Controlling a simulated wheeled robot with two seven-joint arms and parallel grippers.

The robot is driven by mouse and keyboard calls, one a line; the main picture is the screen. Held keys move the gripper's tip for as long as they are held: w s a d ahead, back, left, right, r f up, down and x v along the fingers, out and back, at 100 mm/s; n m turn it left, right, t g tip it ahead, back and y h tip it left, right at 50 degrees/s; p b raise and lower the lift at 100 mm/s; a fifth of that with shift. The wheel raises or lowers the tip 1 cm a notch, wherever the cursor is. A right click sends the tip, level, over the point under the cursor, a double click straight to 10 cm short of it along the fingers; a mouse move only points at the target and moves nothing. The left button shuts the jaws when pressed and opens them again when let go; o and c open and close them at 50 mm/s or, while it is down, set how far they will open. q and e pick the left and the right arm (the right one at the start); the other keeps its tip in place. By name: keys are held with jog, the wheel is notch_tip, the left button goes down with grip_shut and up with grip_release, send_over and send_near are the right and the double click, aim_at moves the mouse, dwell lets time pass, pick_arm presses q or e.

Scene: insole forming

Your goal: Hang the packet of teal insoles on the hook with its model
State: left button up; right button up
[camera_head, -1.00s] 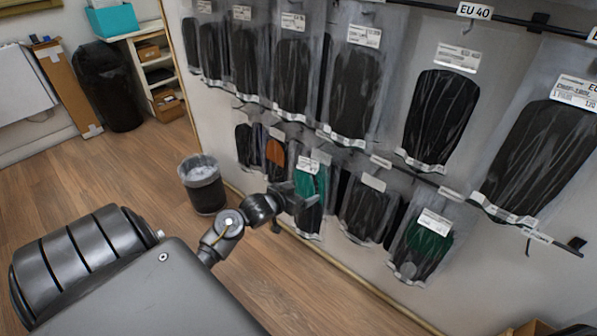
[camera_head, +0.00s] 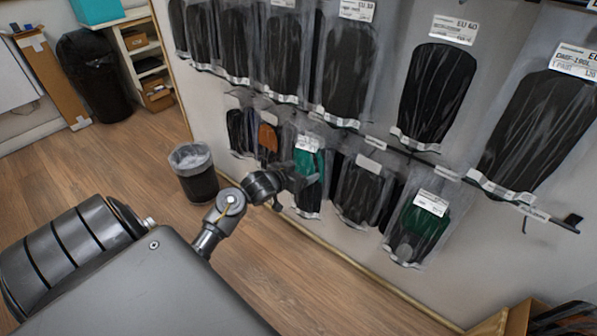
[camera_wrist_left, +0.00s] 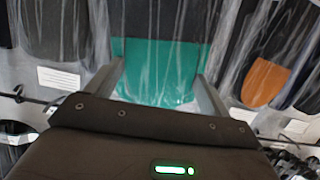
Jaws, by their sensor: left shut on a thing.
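My left gripper (camera_head: 298,180) is at the lower row of packets on the wall rack. Its fingers are closed on a clear packet with teal insoles (camera_head: 311,163), which has a white label at its top. In the left wrist view the teal part (camera_wrist_left: 160,72) lies between the two fingers of the left gripper (camera_wrist_left: 160,85). Whether this packet hangs on a hook is hidden. My right gripper is out of view.
A packet with orange (camera_head: 268,138) hangs just left of the held one, and a black packet (camera_head: 360,190) hangs to its right. Larger black packets (camera_head: 436,95) hang above. A bin (camera_head: 196,175) stands on the floor, and an open cardboard box (camera_head: 515,318) is at lower right.

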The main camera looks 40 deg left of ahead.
pick_arm(q)
jog(key=shift+w+b, duration=0.45)
jog(key=shift+w, duration=0.15)
jog(key=shift+w+f, duration=0.3)
jog(key=shift+w, duration=0.25)
jog(key=shift+w+f, duration=0.1)
jog(key=shift+f, duration=0.05)
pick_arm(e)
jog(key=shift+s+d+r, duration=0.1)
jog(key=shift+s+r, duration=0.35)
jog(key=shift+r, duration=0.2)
pick_arm(q)
jog(key=shift+f+p, duration=0.2)
jog(key=shift+p, duration=0.4)
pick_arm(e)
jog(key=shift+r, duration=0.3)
pick_arm(q)
jog(key=o, duration=0.9)
jog(key=shift+o, duration=0.2)
